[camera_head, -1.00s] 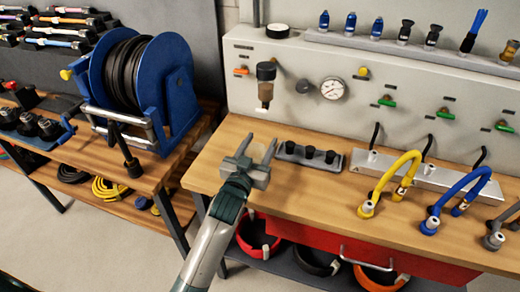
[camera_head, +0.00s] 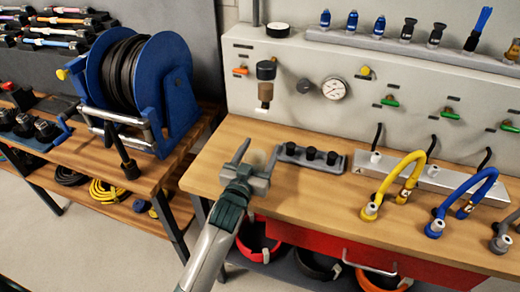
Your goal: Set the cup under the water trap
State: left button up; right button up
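The water trap (camera_head: 266,84) is on the grey panel, with a black top and an amber bowl narrowing to a pale lower end. Bare bench top lies below it. My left gripper (camera_head: 256,158) is over the left part of the wooden bench, below the trap in the picture. Its two fingers point toward the panel and stand apart. A pale, roundish patch shows between them; I cannot tell whether it is the cup or bench top. No cup can be made out clearly elsewhere. My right gripper is out of view.
A grey block with several black knobs (camera_head: 310,157) sits just right of my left gripper. Yellow (camera_head: 400,175) and blue (camera_head: 468,198) hoses arch farther right. A blue hose reel (camera_head: 140,92) stands on the left bench. A gauge (camera_head: 334,88) is right of the trap.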

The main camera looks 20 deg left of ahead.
pick_arm(q)
jog(key=shift+r, duration=0.15)
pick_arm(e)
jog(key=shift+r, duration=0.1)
pick_arm(q)
jog(key=shift+s, duration=0.6)
jog(key=s+b, duration=0.1)
jog(key=s, duration=0.9)
jog(key=shift+a+b, duration=0.2)
jog(key=shift+b, duration=0.2)
jog(key=shift+s, duration=0.4)
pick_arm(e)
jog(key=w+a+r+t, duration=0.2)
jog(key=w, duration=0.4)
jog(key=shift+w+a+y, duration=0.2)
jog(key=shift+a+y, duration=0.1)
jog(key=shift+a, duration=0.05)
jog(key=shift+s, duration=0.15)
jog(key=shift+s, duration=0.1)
